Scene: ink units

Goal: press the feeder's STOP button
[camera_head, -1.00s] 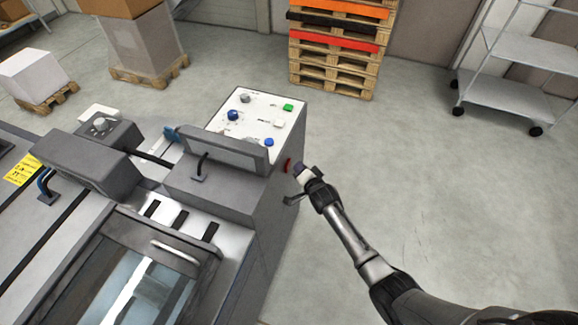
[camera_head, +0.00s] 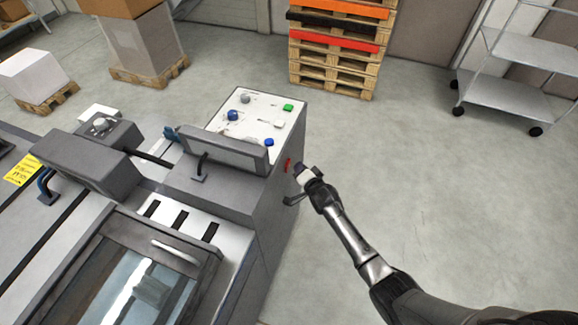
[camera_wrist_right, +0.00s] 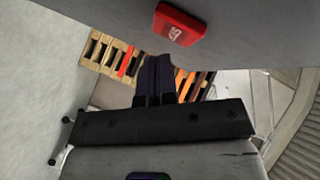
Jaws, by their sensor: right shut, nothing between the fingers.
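The red STOP button (camera_head: 287,165) is on the right side face of the grey feeder (camera_head: 222,188), below its control panel. In the right wrist view the button (camera_wrist_right: 180,24) is a red rounded block with a pale mark, at the top of the picture. My right gripper (camera_head: 300,171) is shut and empty, just to the right of the button. In the wrist view its dark fingertips (camera_wrist_right: 157,60) are below the button, with a gap showing between them and it. My left gripper is in neither view.
The feeder's top panel (camera_head: 258,118) carries green, white and blue buttons and knobs. A stack of pallets (camera_head: 333,72) stands behind, and a wheeled grey cart (camera_head: 515,90) is at the back right. The floor right of the feeder is clear.

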